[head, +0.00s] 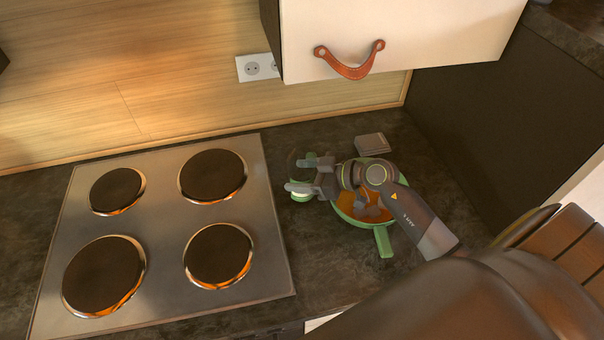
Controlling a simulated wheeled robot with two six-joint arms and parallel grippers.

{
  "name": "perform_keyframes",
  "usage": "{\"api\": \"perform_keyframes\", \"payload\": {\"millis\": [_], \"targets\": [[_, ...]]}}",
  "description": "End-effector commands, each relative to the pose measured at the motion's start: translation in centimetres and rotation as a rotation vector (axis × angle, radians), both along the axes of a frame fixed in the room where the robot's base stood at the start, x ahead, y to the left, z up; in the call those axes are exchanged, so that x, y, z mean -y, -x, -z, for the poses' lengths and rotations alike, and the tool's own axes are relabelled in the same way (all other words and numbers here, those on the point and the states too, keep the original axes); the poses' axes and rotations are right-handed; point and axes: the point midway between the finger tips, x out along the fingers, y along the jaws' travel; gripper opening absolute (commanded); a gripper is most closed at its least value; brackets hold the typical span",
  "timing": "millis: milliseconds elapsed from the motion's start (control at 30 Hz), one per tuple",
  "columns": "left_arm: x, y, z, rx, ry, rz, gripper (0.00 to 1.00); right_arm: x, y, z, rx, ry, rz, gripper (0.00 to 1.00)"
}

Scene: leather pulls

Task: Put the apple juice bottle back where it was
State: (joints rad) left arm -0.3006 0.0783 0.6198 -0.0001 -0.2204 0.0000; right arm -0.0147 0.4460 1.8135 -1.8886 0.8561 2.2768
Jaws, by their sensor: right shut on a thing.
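My right gripper (302,175) is over the counter just right of the stove, its fingers pointing left. It is shut on a small green and pale thing (302,196), which looks like the apple juice bottle seen from above. The fingers and wrist cover much of it, so its label is hidden. I cannot tell whether its base touches the counter. My left gripper is out of view.
A green pan (383,242) with an orange-brown inside lies under my right forearm. A stove (165,250) with round hotplates fills the left. A small grey box (372,143) lies behind the pan. A cabinet (420,35) with a leather pull (350,70) overhangs the back.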

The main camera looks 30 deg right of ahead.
Motion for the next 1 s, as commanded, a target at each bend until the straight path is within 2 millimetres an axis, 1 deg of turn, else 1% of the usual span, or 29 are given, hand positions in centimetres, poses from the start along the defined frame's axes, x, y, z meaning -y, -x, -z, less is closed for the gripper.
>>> {"api": "perform_keyframes", "payload": {"millis": [100, 133, 300, 667, 767, 1000], "targets": [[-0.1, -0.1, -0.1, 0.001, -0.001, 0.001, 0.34, 0.0, 0.0, 0.1, 0.0, -0.001, 0.0, 0.17], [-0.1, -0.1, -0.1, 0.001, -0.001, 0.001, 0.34, 0.0, 0.0, 0.2, -0.001, -0.001, 0.0, 0.62], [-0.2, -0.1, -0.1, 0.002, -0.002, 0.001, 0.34, 0.0, 0.0, 0.2, 0.0, 0.0, 0.0, 0.82], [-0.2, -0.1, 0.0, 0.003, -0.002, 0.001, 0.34, 0.1, 0.1, -0.1, 0.0, 0.002, -0.001, 0.82], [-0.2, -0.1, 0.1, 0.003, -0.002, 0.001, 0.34, 0.9, 0.8, -0.4, 0.001, 0.004, 0.001, 0.82], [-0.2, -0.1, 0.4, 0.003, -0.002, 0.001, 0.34, 3.3, 3.6, -1.8, -0.002, 0.007, -0.001, 0.82]]}}
